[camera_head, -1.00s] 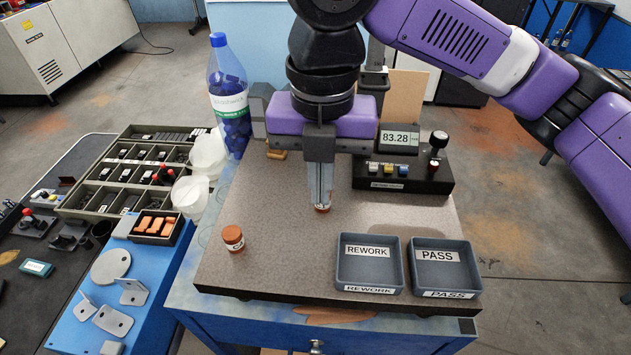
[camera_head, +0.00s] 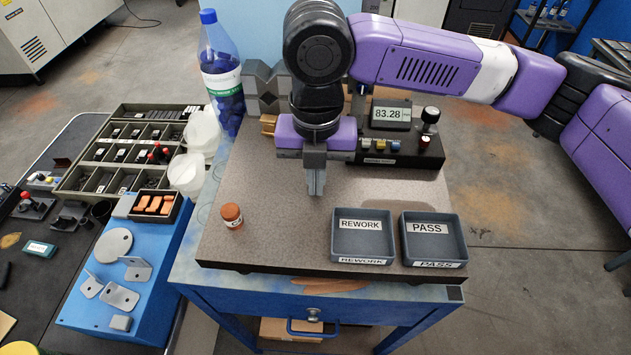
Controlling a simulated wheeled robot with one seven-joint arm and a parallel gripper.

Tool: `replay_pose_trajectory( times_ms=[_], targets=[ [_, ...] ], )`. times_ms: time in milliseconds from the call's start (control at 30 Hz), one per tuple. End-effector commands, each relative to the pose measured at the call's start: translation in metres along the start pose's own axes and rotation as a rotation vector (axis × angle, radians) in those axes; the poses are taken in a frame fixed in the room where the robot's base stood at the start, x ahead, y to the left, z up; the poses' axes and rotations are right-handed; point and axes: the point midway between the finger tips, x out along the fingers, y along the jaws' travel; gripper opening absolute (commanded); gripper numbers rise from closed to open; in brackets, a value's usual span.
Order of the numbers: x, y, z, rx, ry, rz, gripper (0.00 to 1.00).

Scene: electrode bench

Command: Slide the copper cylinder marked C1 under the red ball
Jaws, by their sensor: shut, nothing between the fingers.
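The gauge's display (camera_head: 391,114) reads 83.28. My arm and gripper cover much of the area in front of the gauge. I cannot make out a red ball under the gauge.
The REWORK tray (camera_head: 363,259) and PASS tray (camera_head: 434,262) stand at the plate's front right. A control box (camera_head: 405,153) with knobs is behind them. Grey V-shaped blocks (camera_head: 266,88) and a blue bottle (camera_head: 222,80) are at the back left.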

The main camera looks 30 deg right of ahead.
Motion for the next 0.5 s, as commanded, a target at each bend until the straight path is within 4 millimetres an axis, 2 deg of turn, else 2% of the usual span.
replay_pose_trajectory(
  times_ms=[267,367,500],
  targets=[
    [0.000,0.000,0.003,0.001,0.000,0.001,0.00],
    [0.000,0.001,0.017,0.004,0.001,0.003,0.00],
    [0.001,0.001,0.048,0.005,0.002,0.003,0.00]
  ],
)
